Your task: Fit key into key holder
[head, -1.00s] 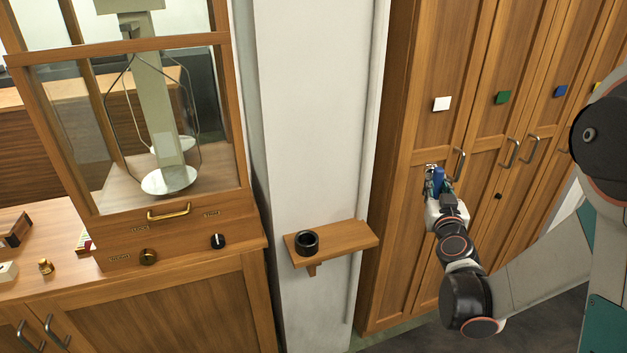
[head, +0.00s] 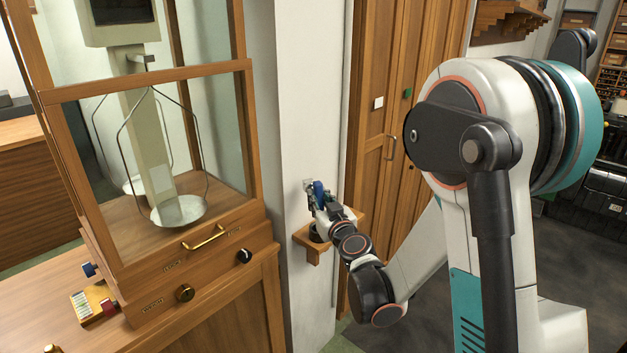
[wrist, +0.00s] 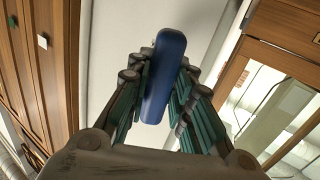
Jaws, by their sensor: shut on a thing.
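My gripper (head: 319,192) is shut on a long, rounded blue piece, which I take to be the key (wrist: 163,75). In the wrist view it sits between the two green-sided fingers. No key teeth show. In the head view the key is a small blue patch (head: 319,188) at the gripper's end, in front of the white wall. A black round cup (head: 315,233), perhaps the key holder, stands on a small wooden shelf (head: 307,248). My gripper is above it in the picture and my arm partly hides it. Whether they touch I cannot tell.
A glass-fronted balance case (head: 152,75) stands on the wooden cabinet at left, with a brass handle and knobs. Tall wooden cupboard doors (head: 400,130) with coloured squares are behind my arm. The white wall (head: 300,110) around the shelf is bare.

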